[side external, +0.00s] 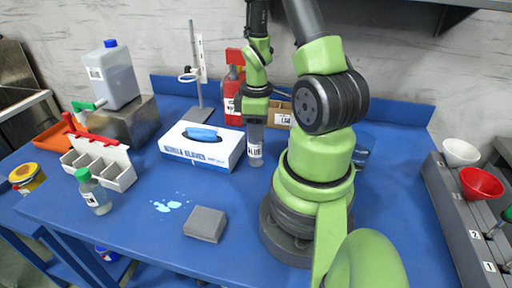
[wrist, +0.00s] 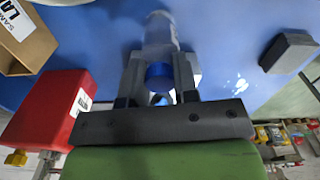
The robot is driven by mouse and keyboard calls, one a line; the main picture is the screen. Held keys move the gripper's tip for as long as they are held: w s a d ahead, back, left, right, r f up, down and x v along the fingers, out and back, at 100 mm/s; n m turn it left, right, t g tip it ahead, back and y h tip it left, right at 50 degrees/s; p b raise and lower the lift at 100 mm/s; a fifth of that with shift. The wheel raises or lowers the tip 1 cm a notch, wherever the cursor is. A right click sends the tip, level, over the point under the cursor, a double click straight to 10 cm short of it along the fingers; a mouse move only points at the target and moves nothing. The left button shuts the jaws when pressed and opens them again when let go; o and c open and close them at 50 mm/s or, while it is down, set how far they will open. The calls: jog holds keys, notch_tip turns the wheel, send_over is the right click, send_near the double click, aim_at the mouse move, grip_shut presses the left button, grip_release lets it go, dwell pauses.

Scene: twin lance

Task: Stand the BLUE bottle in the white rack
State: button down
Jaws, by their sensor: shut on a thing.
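The blue bottle (side external: 255,151), clear with a label reading BLUE, hangs upright below my gripper (side external: 256,120) in the side view. My gripper is shut on its upper part. In the wrist view my gripper (wrist: 160,88) has its fingers on both sides of the bottle's blue cap (wrist: 158,72), and the pale body (wrist: 160,30) extends beyond. I cannot tell whether the bottle's base touches the table. The white rack (side external: 122,181), with several compartments, stands at the left of the side view, apart from the bottle. A red bar runs along its back.
A glove box (side external: 203,150) stands between bottle and rack. A green-capped bottle (side external: 93,192) is in front of the rack. A grey block (side external: 205,224) and a pale spill (side external: 167,205) lie in front. Behind are a stand (side external: 201,110) and a red container (side external: 233,100).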

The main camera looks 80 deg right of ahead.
notch_tip(320, 180, up, 10)
jog(key=shift+w+r, duration=0.1)
jog(key=w+a+m, duration=0.1)
jog(key=w+a, duration=1.2)
jog(key=a, duration=0.3)
jog(key=shift+w+a+f+m, duration=0.2)
jog(key=shift+a+m, duration=0.1)
jog(key=shift+m, duration=0.1)
jog(key=s+d+m, duration=0.7)
jog(key=d+m, duration=0.1)
jog(key=d, duration=0.2)
jog(key=s+d+m, duration=0.6)
jog(key=d+m, duration=0.2)
jog(key=d, duration=0.1)
notch_tip(320, 180, down, 10)
jog(key=shift+s+d+r, duration=0.15)
jog(key=shift+s+r, duration=0.05)
jog(key=shift+r, duration=0.05)
